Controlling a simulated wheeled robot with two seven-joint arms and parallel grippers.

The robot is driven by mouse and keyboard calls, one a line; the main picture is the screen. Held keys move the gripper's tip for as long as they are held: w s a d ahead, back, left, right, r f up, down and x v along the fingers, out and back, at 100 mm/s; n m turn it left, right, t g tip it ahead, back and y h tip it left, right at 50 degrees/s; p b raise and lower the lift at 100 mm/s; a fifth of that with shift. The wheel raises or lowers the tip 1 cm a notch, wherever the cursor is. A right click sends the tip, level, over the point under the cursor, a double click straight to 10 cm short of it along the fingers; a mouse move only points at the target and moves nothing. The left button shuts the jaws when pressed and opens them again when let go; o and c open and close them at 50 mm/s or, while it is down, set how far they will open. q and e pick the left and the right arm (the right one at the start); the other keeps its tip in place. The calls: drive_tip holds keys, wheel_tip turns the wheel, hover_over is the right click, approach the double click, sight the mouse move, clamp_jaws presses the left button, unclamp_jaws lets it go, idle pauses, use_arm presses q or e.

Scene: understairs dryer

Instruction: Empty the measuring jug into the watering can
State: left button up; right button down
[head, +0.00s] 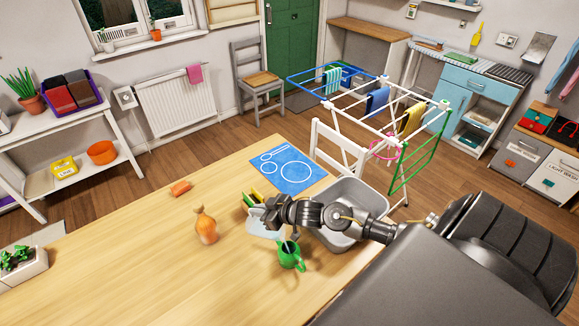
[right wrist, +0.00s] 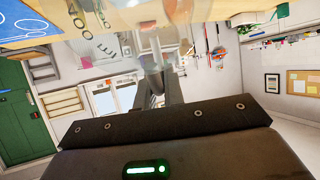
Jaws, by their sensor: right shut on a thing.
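The clear measuring jug (head: 259,226) is in my right gripper (head: 270,211), over the wooden table. It also shows, blurred and see-through, at the top of the right wrist view (right wrist: 150,45). I cannot tell its tilt or what it holds. The green watering can (head: 291,259) stands on the table just in front of and to the right of the jug, with its dark opening facing up. The right gripper is shut on the jug and partly covers it. My left gripper is not in view.
A grey basin (head: 346,241) sits right of the can, under my right arm. Yellow and green items (head: 252,199) stand behind the jug. An orange gourd-shaped thing (head: 205,227), an orange block (head: 180,187) and a blue mat (head: 285,165) are on the table.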

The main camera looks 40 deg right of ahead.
drive_tip(key=shift+s+r+b, duration=0.1)
drive_tip(key=shift+s+b, duration=0.1)
drive_tip(key=shift+b, duration=0.2)
drive_tip(key=shift+s+d+r+t+y+b, duration=0.15)
drive_tip(key=shift+s+r+t+b, duration=0.15)
drive_tip(key=shift+b, duration=0.3)
drive_tip(key=shift+s+d+r+t+y+b, duration=0.1)
drive_tip(key=shift+s+t+y+b, duration=0.1)
drive_tip(key=shift+t+b, duration=0.3)
drive_tip(key=shift+s+d+r+t+y+b, duration=0.15)
drive_tip(key=shift+s+t+b, duration=0.15)
drive_tip(key=shift+s, duration=0.15)
drive_tip(key=shift+s+d+r+t+b, duration=0.2)
drive_tip(key=shift+s+b, duration=0.1)
drive_tip(key=shift+s, duration=0.1)
drive_tip(key=shift+s+d+r+t+y+b, duration=0.1)
drive_tip(key=shift+s+d+r+t+b, duration=0.15)
drive_tip(key=shift+s, duration=0.2)
drive_tip(key=shift+s+t+b, duration=0.25)
drive_tip(key=shift+s+b, duration=0.05)
drive_tip(key=shift+b, duration=0.1)
